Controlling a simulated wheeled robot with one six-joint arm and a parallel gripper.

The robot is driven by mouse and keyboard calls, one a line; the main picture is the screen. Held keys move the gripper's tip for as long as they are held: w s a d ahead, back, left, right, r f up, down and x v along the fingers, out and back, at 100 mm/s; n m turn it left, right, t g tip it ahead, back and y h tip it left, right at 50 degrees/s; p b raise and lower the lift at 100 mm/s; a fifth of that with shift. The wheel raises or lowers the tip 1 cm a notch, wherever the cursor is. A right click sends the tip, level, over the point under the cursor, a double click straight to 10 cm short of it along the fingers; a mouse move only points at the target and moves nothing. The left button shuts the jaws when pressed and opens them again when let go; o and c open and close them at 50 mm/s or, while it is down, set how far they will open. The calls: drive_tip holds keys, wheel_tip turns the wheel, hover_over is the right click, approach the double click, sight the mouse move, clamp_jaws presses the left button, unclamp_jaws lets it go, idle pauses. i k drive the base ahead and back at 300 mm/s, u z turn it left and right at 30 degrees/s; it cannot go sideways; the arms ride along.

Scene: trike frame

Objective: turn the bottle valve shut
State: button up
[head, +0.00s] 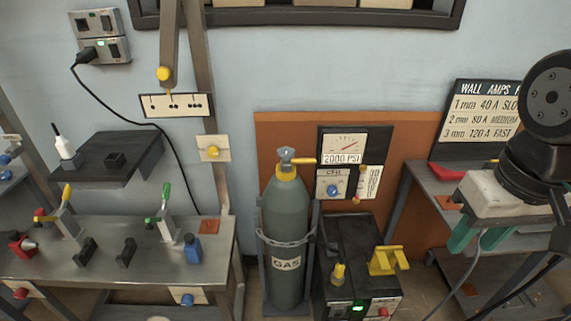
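The gas bottle (286,220) is a grey-green cylinder labelled GAS, standing upright against the wall in the middle of the head view. A chain runs around it. Its valve (287,155) sits on top, with a grey head above a yellow collar. My gripper (479,239) is at the right, well away from the bottle and pointing down.
A gauge panel (355,150) reading 2000 PSI is right of the valve. A dark welding machine (350,245) with yellow parts stands right of the bottle. A metal bench (130,255) with tools is at the left. A right-hand bench (440,181) lies near my arm.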

sight(284, 152)
drive_tip(key=u, duration=0.6)
drive_tip(key=i, duration=0.85)
drive_tip(key=z, duration=0.25)
